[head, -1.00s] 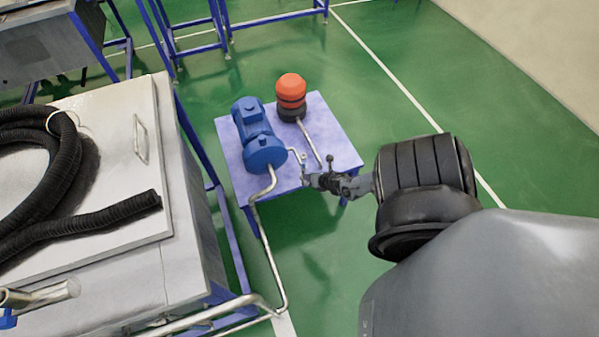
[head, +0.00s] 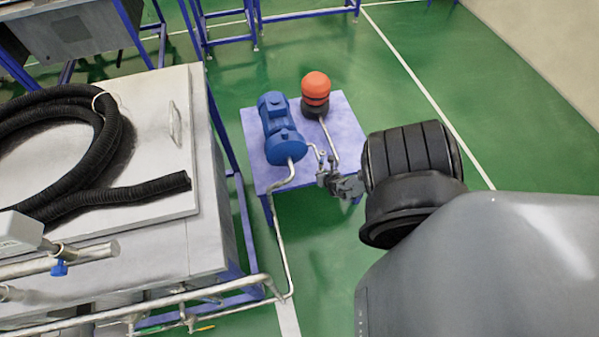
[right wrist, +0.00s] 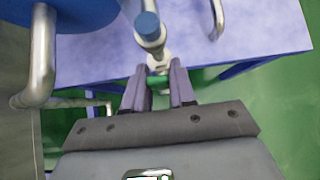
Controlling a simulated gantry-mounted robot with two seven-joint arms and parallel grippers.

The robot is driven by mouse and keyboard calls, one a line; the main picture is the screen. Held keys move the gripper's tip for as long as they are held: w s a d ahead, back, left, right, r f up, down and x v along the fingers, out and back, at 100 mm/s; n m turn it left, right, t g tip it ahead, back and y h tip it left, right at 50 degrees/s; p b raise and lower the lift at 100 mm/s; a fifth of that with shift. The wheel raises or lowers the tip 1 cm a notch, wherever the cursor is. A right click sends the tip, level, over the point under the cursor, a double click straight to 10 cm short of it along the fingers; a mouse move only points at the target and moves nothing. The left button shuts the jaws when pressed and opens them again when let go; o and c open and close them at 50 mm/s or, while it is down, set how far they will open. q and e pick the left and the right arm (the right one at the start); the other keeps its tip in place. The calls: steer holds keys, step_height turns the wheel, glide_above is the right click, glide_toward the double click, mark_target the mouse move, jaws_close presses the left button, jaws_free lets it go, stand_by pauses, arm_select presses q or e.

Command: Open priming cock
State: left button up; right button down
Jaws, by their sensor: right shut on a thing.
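The priming cock appears to be the small metal fitting (right wrist: 158,66) at the table's near edge in the right wrist view, beside a pipe with a blue cap (right wrist: 148,27). My right gripper (right wrist: 158,85) has its two dark fingers on either side of the fitting's near end and is shut on it. The fingers partly hide the held part. In the head view my right gripper (head: 332,181) is at the table's near right edge, right of the blue pump motor (head: 280,130). Which way the cock's handle points cannot be told. My left gripper is not in view.
The pump stands on a pale blue table (head: 345,120) with an orange-topped vessel (head: 316,87). Metal pipes (head: 282,250) run from the motor down to the front. A grey cabinet (head: 170,220) with a black hose (head: 110,140) stands left.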

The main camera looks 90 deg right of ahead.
steer(key=c, duration=1)
jaws_free()
steer(key=shift+a+r, duration=0.15)
steer(key=p+v, duration=0.4)
steer(key=v, duration=0.6)
steer(key=shift+p, duration=0.35)
steer(key=shift+a+r, duration=0.1)
steer(key=shift+a, duration=0.1)
